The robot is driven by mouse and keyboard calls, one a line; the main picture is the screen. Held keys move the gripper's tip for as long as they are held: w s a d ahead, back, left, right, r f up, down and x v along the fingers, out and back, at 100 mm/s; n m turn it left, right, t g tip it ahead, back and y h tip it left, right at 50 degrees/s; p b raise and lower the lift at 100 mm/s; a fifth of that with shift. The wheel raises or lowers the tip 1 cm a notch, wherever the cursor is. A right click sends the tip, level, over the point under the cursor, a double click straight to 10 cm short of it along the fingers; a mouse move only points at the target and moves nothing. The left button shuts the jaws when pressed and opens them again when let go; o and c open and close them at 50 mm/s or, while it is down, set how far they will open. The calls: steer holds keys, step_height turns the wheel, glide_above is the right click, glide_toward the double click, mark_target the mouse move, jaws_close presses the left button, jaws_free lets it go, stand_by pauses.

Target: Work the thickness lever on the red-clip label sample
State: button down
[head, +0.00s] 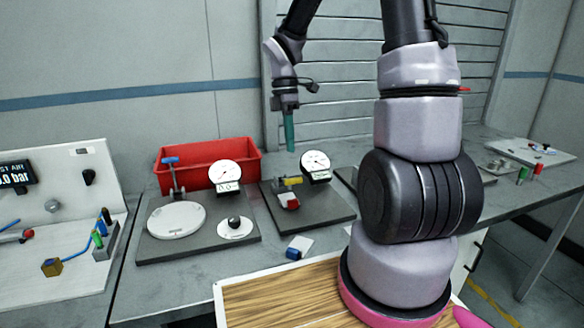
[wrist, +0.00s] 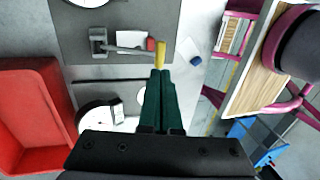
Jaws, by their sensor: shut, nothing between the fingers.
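The thickness gauge with the yellow-tipped lever (head: 292,181) stands on a dark plate (head: 325,212), its round dial (head: 315,165) behind. The label sample with the red clip (head: 289,202) sits at the lever's front side. In the wrist view the lever's yellow tip (wrist: 160,54) lies just beyond my fingertips, and a white label (wrist: 130,39) shows partly under the lever arm. My gripper (head: 290,147) is shut and empty, pointing down. In the head view its fingertips show above the lever with a gap. In the wrist view its green fingers (wrist: 161,74) are together.
A blue-clip sample (head: 295,251) lies on the bench in front of the plate. To the left is another plate with a white disc (head: 175,220), blue-handled lever (head: 171,161) and dial (head: 225,174). A red bin (head: 225,150) stands behind.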

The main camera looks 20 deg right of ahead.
mark_target(293, 181)
steer(key=x, duration=0.7)
